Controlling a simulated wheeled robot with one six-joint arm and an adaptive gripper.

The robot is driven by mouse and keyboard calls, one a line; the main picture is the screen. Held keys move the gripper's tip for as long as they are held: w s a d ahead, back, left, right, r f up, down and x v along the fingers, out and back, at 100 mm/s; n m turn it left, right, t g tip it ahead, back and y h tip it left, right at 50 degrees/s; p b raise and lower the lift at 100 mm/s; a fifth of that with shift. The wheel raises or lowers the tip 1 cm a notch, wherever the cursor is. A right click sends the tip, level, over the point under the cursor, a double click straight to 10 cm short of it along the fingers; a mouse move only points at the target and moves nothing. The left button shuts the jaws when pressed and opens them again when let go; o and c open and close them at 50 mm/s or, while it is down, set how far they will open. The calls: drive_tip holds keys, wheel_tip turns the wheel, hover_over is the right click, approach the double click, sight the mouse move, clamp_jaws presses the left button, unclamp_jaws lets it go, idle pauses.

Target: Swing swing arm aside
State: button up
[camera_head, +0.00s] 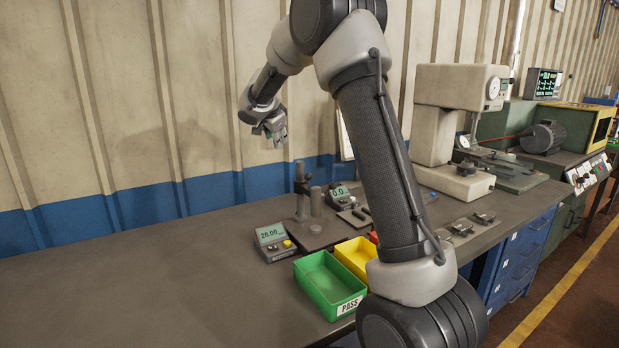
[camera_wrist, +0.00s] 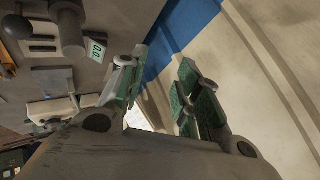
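My gripper (camera_head: 276,128) hangs high above the bench's back edge, in front of the wall, well above the gauge fixture. In the wrist view its two green-padded fingers (camera_wrist: 160,88) stand apart with nothing between them. The fixture has a dark post (camera_head: 300,180) and a paler cylinder (camera_head: 316,202) on a plate. The wrist view shows a dark cylindrical fixture part (camera_wrist: 70,30) and a round-knobbed piece (camera_wrist: 17,27) at the top left, apart from my fingers. I cannot clearly tell which part is the swing arm.
A digital readout (camera_head: 273,242) and a second display (camera_head: 341,194) stand beside the fixture. A green PASS bin (camera_head: 326,285) and a yellow bin (camera_head: 356,256) lie in front. A bench press (camera_head: 445,120) stands to the right. The bench's left side is clear.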

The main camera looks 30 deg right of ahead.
drive_tip(key=s+d+f+m+g, duration=0.2)
drive_tip(key=s+f+m+g, duration=0.1)
drive_tip(key=s, duration=0.2)
drive_tip(key=m+g, duration=0.1)
drive_tip(key=g, duration=0.3)
hover_over(309, 175)
drive_tip(key=a, duration=0.3)
drive_tip(key=f, duration=0.2)
drive_tip(key=shift+d+f, duration=0.2)
drive_tip(key=shift+f, duration=0.2)
drive_tip(key=shift+t, duration=0.3)
drive_tip(key=x, duration=0.7)
drive_tip(key=shift+w+d, duration=0.1)
drive_tip(key=shift+d, duration=0.05)
clamp_jaws()
